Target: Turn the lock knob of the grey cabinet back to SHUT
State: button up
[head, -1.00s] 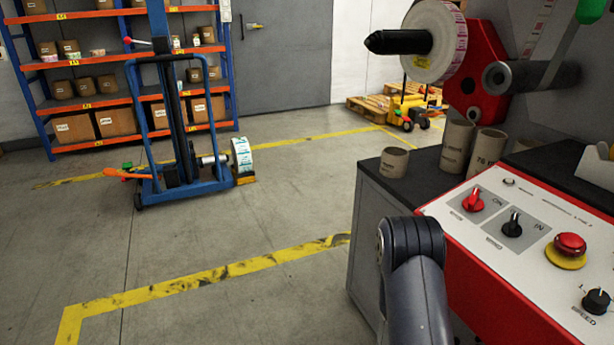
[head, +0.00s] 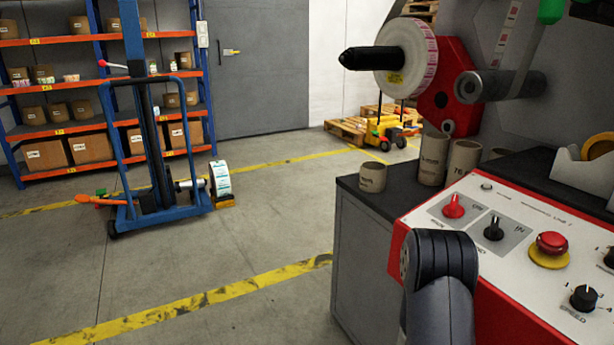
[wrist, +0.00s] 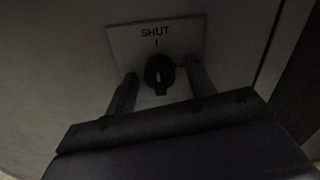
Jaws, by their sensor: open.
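The lock knob (wrist: 159,74) is black and round with a raised grip bar. It sits on a pale square plate (wrist: 119,41) marked SHUT, with a small tick under the word, above the knob. The bar looks close to upright, but the dark picture does not show its exact angle. The plate is on the grey cabinet (wrist: 55,65) face. My gripper (wrist: 161,82) is open in the wrist view, one finger on each side of the knob; contact cannot be told. In the head view, the knob and my fingers are hidden; a grey cabinet side (head: 362,265) shows.
My arm reaches down beside the red-edged control panel (head: 520,222), which carries a red stop button (head: 551,243) and several knobs. Cardboard cores (head: 372,177) stand on the black top. A blue lift (head: 165,212) stands left, with open floor between.

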jog(key=m+b, duration=0.2)
jog(key=m, duration=1)
jog(key=shift+b, duration=0.4)
jog(key=shift+r, duration=0.1)
